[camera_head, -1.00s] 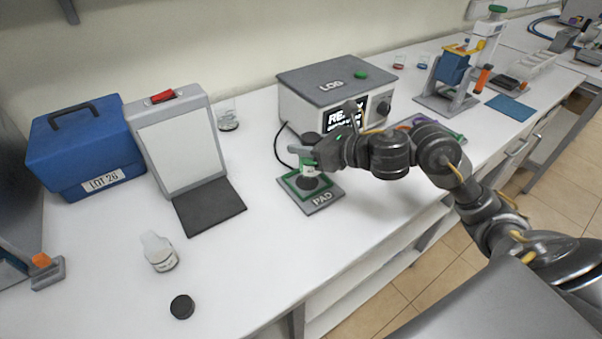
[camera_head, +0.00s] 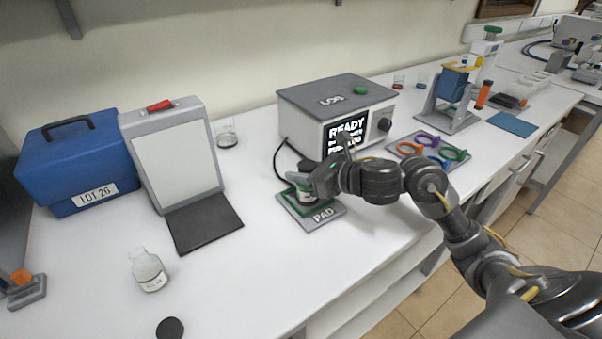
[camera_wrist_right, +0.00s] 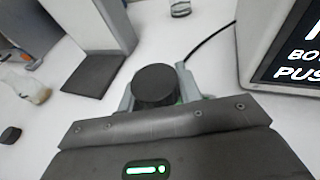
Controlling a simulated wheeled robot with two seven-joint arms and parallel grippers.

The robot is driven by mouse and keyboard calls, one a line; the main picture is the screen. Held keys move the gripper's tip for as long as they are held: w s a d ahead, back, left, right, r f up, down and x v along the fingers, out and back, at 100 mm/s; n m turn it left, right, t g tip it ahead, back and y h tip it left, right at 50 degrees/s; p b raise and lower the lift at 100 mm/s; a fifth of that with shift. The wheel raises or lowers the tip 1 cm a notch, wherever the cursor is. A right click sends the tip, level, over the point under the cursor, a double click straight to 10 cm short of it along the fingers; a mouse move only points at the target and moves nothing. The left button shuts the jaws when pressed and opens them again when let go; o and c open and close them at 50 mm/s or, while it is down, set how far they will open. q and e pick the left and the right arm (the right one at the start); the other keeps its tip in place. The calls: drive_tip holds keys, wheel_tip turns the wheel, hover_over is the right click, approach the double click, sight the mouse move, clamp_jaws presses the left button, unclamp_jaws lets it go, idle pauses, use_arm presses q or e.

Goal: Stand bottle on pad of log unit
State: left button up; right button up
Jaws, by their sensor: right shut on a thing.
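The log unit (camera_head: 337,103) is a grey box with a lit screen reading READY and a dark knob. Its grey pad (camera_head: 323,216), with a green border, lies on the bench in front. My right gripper (camera_head: 306,184) is shut on a small bottle (camera_head: 308,197) over the pad. The bottle is upright, and its black cap shows in the right wrist view (camera_wrist_right: 155,85) between the fingers. The gripper hides part of the bottle, and I cannot tell whether its base touches the pad. My left gripper is not in view.
An open clear bottle (camera_head: 148,271) and a loose black cap (camera_head: 170,328) are at front left. A blue case (camera_head: 80,165) and a white panel stand (camera_head: 178,155) with a dark base are behind. A tray of coloured rings (camera_head: 430,150) lies right of the log unit.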

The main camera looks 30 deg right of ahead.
drive_tip(key=shift+f, duration=0.1)
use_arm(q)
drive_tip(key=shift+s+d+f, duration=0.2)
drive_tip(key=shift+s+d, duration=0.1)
use_arm(e)
drive_tip(key=o, duration=1)
drive_tip(key=shift+s+d+r, duration=0.2)
drive_tip(key=shift+s, duration=0.05)
drive_tip(key=v, duration=0.7)
drive_tip(key=shift+s+d+f, duration=0.1)
drive_tip(key=shift+s+d, duration=0.15)
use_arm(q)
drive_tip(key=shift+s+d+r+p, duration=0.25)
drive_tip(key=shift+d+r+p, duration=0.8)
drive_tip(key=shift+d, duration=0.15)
use_arm(e)
drive_tip(key=v, duration=0.3)
drive_tip(key=shift+s+d+r, duration=0.1)
drive_tip(key=shift+s+r, duration=0.2)
